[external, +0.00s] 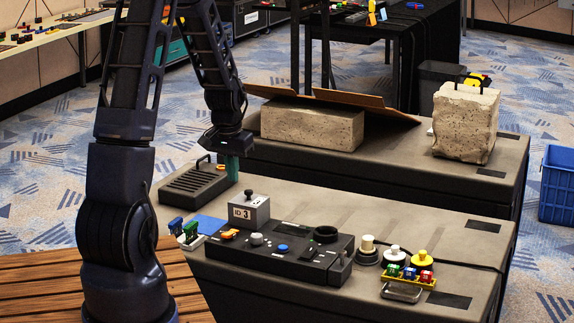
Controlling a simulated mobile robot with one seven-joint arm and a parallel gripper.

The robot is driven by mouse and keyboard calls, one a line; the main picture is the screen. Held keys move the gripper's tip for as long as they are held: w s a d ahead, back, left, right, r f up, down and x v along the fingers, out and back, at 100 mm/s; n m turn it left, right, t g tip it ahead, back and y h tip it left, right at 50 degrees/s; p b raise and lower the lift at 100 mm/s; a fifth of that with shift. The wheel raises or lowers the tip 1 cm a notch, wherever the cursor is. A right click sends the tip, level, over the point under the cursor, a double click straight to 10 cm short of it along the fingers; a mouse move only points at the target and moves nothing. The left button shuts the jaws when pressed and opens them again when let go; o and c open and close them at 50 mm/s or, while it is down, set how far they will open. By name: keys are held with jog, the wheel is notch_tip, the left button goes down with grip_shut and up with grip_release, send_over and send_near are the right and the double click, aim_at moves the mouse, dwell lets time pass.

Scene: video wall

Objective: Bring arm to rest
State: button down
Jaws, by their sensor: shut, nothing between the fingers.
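My gripper (232,168) points down at the end of my dark arm in the external view. Its teal fingers are together, with nothing seen between them. It hangs over the left part of the front table (440,290), close to the right end of a dark slatted box with a handle (192,185). I cannot tell whether the fingertips touch the box. The grey box marked ID 3 (248,212) stands to the lower right of my gripper, apart from it.
A black control panel (285,252) lies on the front table. Round knobs (394,257) and a yellow rack (409,277) stand to its right. Stone blocks (312,124) (465,123) sit on the table behind. A blue crate (557,185) is on the floor at right.

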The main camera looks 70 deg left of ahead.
jog(key=shift+r, duration=0.45)
jog(key=w+d+r+m+t, duration=0.1)
jog(key=w+d+r+m, duration=0.1)
jog(key=d+r, duration=0.85)
jog(key=w+d+r+m+t, duration=0.1)
jog(key=w+d+r+m, duration=0.1)
jog(key=d+r, duration=0.8)
jog(key=s+d+r+m, duration=0.1)
jog(key=s+d+r, duration=0.1)
jog(key=s+d, duration=0.3)
jog(key=s+d+r+m+t, duration=0.1)
jog(key=s+d, duration=0.3)
jog(key=d, duration=0.7)
jog(key=s+d+r+m+h, duration=0.1)
jog(key=s+d+r+m, duration=0.2)
jog(key=s+d, duration=0.2)
jog(key=d, duration=0.3)
jog(key=shift+s+t, duration=0.3)
jog(key=shift+w, duration=0.1)
dwell(0.4)
